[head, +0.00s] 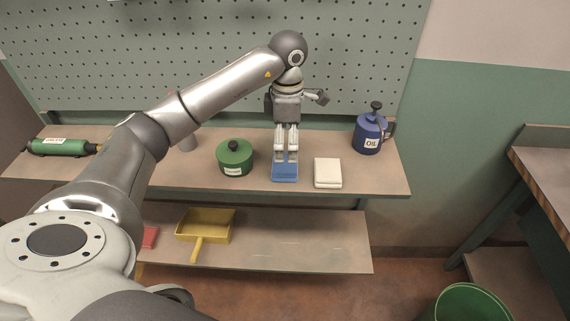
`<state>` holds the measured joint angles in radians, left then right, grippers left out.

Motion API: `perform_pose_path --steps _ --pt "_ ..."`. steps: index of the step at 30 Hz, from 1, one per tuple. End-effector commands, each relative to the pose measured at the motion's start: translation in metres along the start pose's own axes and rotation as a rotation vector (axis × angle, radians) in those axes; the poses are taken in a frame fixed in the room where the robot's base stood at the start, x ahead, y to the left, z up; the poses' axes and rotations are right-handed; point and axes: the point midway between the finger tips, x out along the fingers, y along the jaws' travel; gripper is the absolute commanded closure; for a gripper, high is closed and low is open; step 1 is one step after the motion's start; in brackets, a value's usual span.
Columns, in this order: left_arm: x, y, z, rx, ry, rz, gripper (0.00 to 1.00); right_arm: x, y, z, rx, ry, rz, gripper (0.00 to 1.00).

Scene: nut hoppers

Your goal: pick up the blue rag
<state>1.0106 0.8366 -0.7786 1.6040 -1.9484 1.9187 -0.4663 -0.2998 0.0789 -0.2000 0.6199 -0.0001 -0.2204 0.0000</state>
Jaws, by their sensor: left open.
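The blue rag (285,178) is a small folded blue cloth lying on the bench top, near its front edge. My left gripper (286,157) points down right over it, with its two fingers apart. The fingertips cover the back part of the rag, and I cannot tell whether they touch it. Nothing shows between the fingers. My right gripper does not show.
A blue oil can (369,134) is further right. A yellow dustpan (205,226) is on the lower shelf. Pegboard stands behind.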

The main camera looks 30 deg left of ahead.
Motion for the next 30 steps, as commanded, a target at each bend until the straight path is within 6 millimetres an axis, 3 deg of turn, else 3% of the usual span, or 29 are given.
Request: perform_pose_path --steps 8,18,27,30 --pt "0.022 -0.001 -0.001 0.002 -0.001 -0.002 0.00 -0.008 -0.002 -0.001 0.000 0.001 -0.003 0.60" --pt "0.063 -0.003 -0.005 0.001 -0.003 -0.003 0.00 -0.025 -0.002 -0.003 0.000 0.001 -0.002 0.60" --pt "0.069 -0.003 -0.005 0.002 -0.004 0.000 0.00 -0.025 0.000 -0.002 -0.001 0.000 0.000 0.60" --pt "0.069 -0.003 -0.005 0.002 -0.004 0.000 0.13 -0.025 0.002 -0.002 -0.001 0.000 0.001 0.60"
